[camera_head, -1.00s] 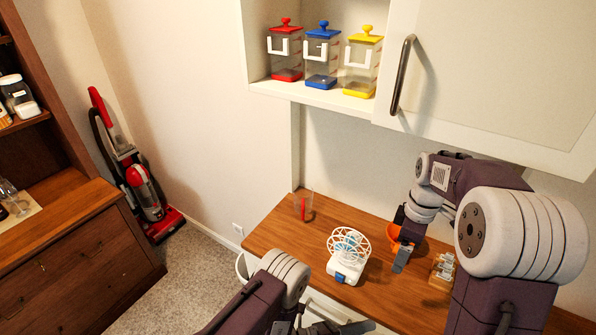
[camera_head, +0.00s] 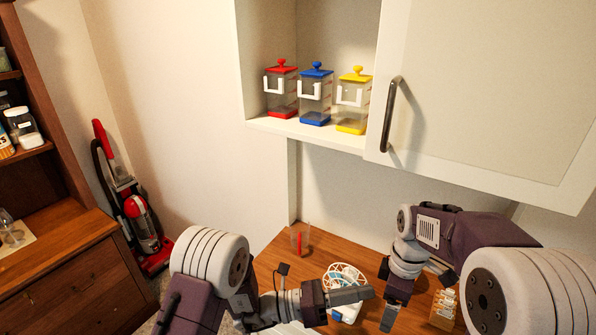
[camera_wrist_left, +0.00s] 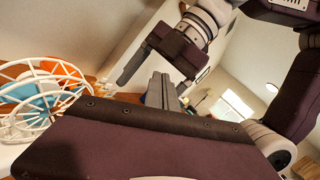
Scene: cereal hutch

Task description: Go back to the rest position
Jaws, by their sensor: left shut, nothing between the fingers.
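My left gripper (camera_head: 355,295) reaches in from the left, low over the wooden counter (camera_head: 268,262). Its fingers are together and empty, in front of the white fan-like device (camera_head: 344,276) and partly covering it. In the left wrist view the left fingers (camera_wrist_left: 160,92) stand side by side, and the white wire cage (camera_wrist_left: 45,95) of the device shows at the left. My right gripper (camera_head: 392,305) points down over the counter, just right of the left fingertips. I cannot tell whether its jaws are open or shut. I see nothing held in it.
A small rack (camera_head: 444,304) stands right of my right gripper. Red (camera_head: 282,92), blue (camera_head: 315,95) and yellow (camera_head: 353,103) lidded containers stand on the shelf beside the closed cabinet door (camera_head: 490,90).

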